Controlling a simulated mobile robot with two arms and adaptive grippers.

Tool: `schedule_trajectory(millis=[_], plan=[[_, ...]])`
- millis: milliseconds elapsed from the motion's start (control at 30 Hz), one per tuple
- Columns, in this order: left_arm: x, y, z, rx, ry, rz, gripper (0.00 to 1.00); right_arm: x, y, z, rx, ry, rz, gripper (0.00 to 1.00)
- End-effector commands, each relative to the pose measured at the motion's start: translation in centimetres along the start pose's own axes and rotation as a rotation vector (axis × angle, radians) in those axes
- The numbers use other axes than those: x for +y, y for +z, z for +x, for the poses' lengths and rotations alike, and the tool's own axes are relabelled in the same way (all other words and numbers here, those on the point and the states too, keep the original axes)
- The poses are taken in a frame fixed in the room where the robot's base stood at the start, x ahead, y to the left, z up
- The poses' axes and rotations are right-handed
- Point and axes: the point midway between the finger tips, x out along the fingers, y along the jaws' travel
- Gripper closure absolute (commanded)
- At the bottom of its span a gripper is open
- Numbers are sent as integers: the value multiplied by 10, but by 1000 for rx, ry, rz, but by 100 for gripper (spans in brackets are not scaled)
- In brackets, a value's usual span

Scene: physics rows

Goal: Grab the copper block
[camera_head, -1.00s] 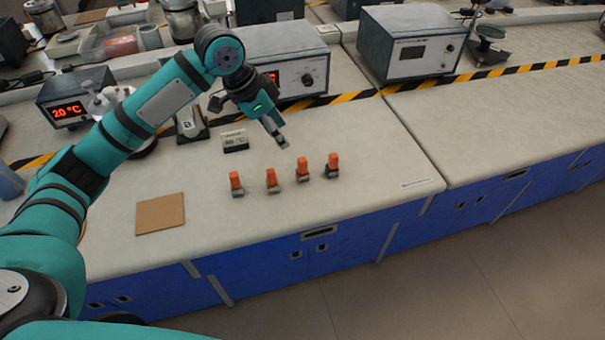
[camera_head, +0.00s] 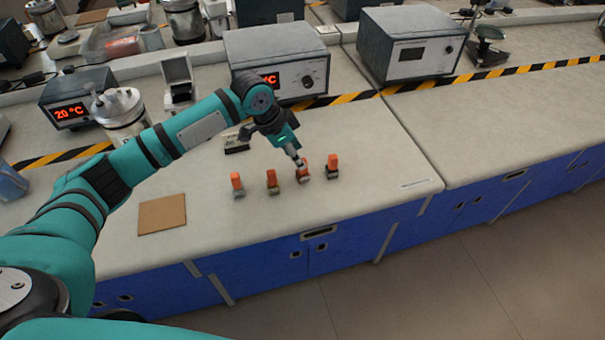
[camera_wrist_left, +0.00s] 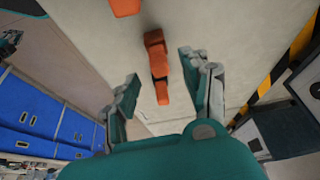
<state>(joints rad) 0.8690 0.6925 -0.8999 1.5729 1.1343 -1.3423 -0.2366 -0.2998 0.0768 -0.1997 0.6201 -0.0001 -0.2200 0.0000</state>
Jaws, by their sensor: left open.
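A row of several small blocks with orange tops and metal-looking bases stands on the bench. From the left they include a first block (camera_head: 237,186), a second block (camera_head: 272,182), a third block (camera_head: 304,170) and a rightmost block (camera_head: 333,167). The second one's base looks slightly browner, but I cannot tell for sure which is copper. My left gripper (camera_head: 298,161) is just above or beside the third block. In the left wrist view it (camera_wrist_left: 159,67) is open, with orange tops (camera_wrist_left: 156,52) showing between and beyond its fingers. My right gripper is out of view.
A brown square pad (camera_head: 162,214) lies at the front left. A small dark-based label holder (camera_head: 235,144) stands behind the row. Grey instrument boxes (camera_head: 275,55) and striped tape (camera_head: 365,95) line the back. The bench right of the row is clear.

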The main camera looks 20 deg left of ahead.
Motion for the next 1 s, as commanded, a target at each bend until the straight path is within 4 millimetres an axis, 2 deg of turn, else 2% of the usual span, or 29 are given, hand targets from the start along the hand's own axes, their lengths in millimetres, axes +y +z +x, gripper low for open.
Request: schedule_trajectory(millis=[200, 300, 567, 933, 1000], plan=[[1, -2, 32, -1, 3, 0, 53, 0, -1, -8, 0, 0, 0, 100], [1, -2, 42, -1, 1, 0, 53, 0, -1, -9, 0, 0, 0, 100], [1, -2, 46, 0, 1, 1, 53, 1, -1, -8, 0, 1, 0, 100], [1, -2, 45, 0, 1, 1, 100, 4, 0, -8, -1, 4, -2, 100], [1, -2, 45, 0, 1, 1, 100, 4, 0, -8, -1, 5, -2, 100]])
